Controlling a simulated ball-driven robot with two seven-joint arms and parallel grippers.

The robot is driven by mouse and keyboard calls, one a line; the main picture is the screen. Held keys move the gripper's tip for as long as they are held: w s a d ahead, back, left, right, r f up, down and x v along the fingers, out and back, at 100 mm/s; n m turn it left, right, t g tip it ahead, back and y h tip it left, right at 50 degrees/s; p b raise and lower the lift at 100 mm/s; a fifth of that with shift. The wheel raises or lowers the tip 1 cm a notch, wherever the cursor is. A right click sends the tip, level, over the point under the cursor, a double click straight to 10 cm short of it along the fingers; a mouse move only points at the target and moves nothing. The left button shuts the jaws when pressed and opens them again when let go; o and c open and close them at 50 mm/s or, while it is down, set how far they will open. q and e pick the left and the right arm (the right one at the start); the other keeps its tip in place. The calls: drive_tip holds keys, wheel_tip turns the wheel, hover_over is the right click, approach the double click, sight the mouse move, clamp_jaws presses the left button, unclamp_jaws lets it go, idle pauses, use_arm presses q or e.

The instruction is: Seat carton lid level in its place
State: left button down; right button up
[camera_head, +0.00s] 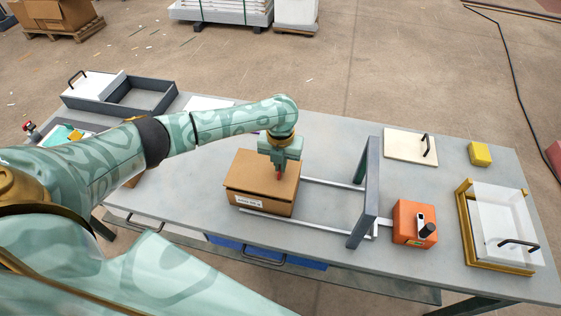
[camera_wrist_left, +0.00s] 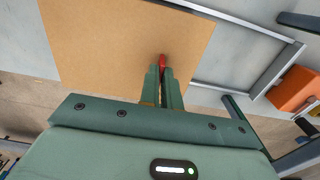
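The brown carton (camera_head: 267,204) stands on the grey table, with a white label on its front. Its flat brown lid (camera_head: 252,168) lies over the top, and a thin dark line shows under its left edge. The lid also fills much of the left wrist view (camera_wrist_left: 115,45). My left gripper (camera_head: 279,172) points down over the right part of the lid. Its fingers (camera_wrist_left: 161,72) are close together around a small red tab (camera_wrist_left: 162,60), which seems to stand on the lid. My right gripper is not in view.
A grey frame (camera_head: 366,195) with rails stands just right of the carton. Further right are an orange box (camera_head: 410,222) with a black knob, a clear-lidded case (camera_head: 500,222) and a yellow block (camera_head: 480,153). A grey tray (camera_head: 135,98) sits at the far left.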

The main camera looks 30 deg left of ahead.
use_arm(q)
drive_tip(key=shift+f, duration=0.1)
drive_tip(key=shift+f+b, duration=0.5)
drive_tip(key=shift+f, duration=0.25)
drive_tip(key=shift+f, duration=0.2)
idle(0.7)
drive_tip(key=c, duration=1.5)
unclamp_jaws()
drive_tip(key=shift+c, duration=0.2)
drive_tip(key=shift+r, duration=0.1)
wheel_tip(320, 180, up, 16)
drive_tip(key=p, duration=0.4)
drive_tip(key=shift+p, duration=0.35)
